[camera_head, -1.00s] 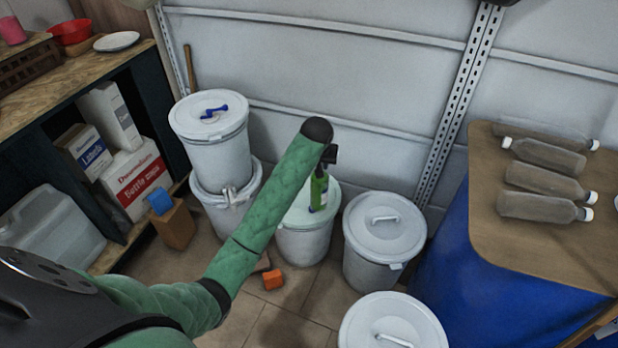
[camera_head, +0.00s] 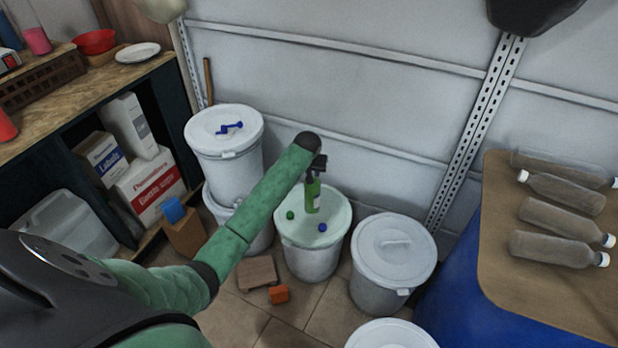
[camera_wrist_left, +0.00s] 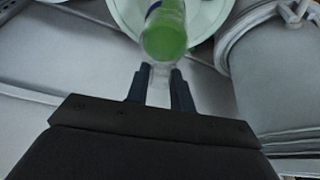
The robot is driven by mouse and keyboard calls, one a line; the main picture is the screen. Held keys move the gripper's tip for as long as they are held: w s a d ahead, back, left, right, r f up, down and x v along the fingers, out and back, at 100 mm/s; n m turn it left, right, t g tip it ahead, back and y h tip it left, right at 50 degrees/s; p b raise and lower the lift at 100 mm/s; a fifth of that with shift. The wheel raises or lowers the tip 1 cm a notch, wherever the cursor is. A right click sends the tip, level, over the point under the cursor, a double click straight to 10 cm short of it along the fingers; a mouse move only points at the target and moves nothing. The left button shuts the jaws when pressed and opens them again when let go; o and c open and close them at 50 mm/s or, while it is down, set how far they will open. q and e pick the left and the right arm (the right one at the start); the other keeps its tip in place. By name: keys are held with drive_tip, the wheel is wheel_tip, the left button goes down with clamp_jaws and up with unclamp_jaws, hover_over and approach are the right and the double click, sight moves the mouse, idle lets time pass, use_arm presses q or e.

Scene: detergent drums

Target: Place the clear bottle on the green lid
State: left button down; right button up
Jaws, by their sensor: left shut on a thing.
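The clear bottle (camera_head: 312,196) looks green inside and has a pale label. It is upright over the middle of the pale green lid (camera_head: 337,211); I cannot tell whether its base touches the lid. My left gripper (camera_head: 318,163) is shut on the bottle's top. In the left wrist view my left gripper (camera_wrist_left: 160,78) has its two dark fingers on either side of the clear neck, with the green body of the bottle (camera_wrist_left: 165,40) beyond. Part of the lid (camera_wrist_left: 207,18) shows behind it. My right gripper is not in view.
A small green ball (camera_head: 290,215) and a blue ball (camera_head: 323,227) sit on the lid beside the bottle. A white lidded drum (camera_head: 393,250) stands to the right, stacked drums (camera_head: 224,140) to the left. Several grey bottles (camera_head: 560,220) lie on the board at right.

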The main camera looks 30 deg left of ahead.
sight(312, 191)
use_arm(q)
drive_tip(key=shift+w+a+f, duration=0.2)
drive_tip(key=shift+a+f, duration=0.05)
drive_tip(key=shift+a, duration=0.2)
drive_tip(key=shift+w+a+f, duration=0.15)
drive_tip(key=shift+a+f, duration=0.05)
drive_tip(key=shift+a, duration=0.2)
drive_tip(key=shift+a+f, duration=0.15)
drive_tip(key=shift+f, duration=0.25)
wheel_tip(312, 191, down, 3)
drive_tip(key=shift+f+p, duration=0.2)
drive_tip(key=shift+p, duration=0.35)
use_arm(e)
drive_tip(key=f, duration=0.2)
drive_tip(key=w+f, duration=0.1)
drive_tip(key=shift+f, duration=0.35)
use_arm(q)
drive_tip(key=c, duration=1.3)
unclamp_jaws()
drive_tip(key=shift+f, duration=0.2)
drive_tip(key=shift+o, duration=0.5)
drive_tip(key=shift+r, duration=0.1)
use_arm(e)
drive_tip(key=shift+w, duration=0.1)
